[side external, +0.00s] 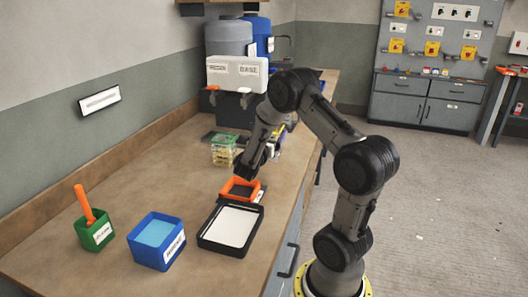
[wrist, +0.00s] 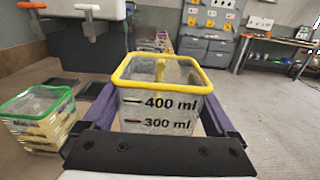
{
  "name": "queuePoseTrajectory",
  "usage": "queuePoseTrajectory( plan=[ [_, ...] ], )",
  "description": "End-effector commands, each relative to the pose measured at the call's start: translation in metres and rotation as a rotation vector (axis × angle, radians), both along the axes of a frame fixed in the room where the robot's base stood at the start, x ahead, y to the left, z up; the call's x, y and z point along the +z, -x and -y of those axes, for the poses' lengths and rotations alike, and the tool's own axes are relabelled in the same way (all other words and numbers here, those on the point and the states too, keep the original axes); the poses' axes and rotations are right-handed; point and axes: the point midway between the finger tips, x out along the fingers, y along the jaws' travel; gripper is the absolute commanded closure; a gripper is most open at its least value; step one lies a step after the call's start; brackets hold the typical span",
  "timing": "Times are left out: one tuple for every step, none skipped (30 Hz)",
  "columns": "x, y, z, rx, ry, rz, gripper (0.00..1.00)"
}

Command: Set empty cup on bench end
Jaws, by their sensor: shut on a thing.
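A clear cup (wrist: 160,100) with a yellow rim and printed 300 ml and 400 ml marks fills the middle of the wrist view. My gripper (wrist: 160,125) is shut on it, with a purple finger against each side. The cup looks upright, and no clear liquid level shows inside it. In the side view my gripper (side external: 276,146) is over the bench, partly hidden by my arm, and only a bit of the cup's yellow (side external: 280,131) shows. The bench (side external: 120,180) runs from the near left to its far end beside the wall.
A green-rimmed clear container (side external: 223,150) stands left of my gripper. Nearer are an orange frame (side external: 240,189), a black tray (side external: 205,237) with a white sheet, a blue bin (side external: 143,252) and a green pot (side external: 95,236). Drums (side external: 228,38) and a white labelled box (side external: 237,74) stand behind.

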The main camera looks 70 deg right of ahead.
Motion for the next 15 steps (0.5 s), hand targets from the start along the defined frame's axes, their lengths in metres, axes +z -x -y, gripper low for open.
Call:
queuePoseTrajectory(
  plan=[
    [-0.012, -0.003, 0.007, -0.002, -0.003, -0.005, 0.79],
    [-0.017, -0.006, 0.010, -0.002, -0.003, -0.005, 0.79],
    [-0.023, -0.009, 0.014, -0.001, -0.003, -0.005, 0.79],
    [-0.027, -0.011, 0.017, -0.001, -0.003, -0.004, 0.79],
    [-0.031, -0.013, 0.019, -0.001, -0.003, -0.003, 0.79],
    [-0.034, -0.015, 0.022, -0.001, -0.002, -0.002, 0.79],
    [-0.036, -0.016, 0.024, -0.001, -0.002, -0.002, 0.79],
    [-0.038, -0.017, 0.025, -0.001, -0.001, -0.002, 0.79],
    [-0.040, -0.018, 0.027, 0.000, -0.001, -0.001, 0.79],
    [-0.041, -0.019, 0.027, 0.000, 0.000, -0.001, 0.79],
    [-0.041, -0.019, 0.028, 0.000, 0.000, -0.001, 0.79],
    [-0.043, -0.019, 0.029, 0.000, -0.001, -0.001, 0.79],
    [-0.044, -0.020, 0.029, 0.000, -0.001, -0.002, 0.79],
    [-0.046, -0.021, 0.031, 0.000, -0.001, -0.002, 0.79],
    [-0.049, -0.022, 0.032, 0.000, -0.001, -0.002, 0.79]
  ],
)
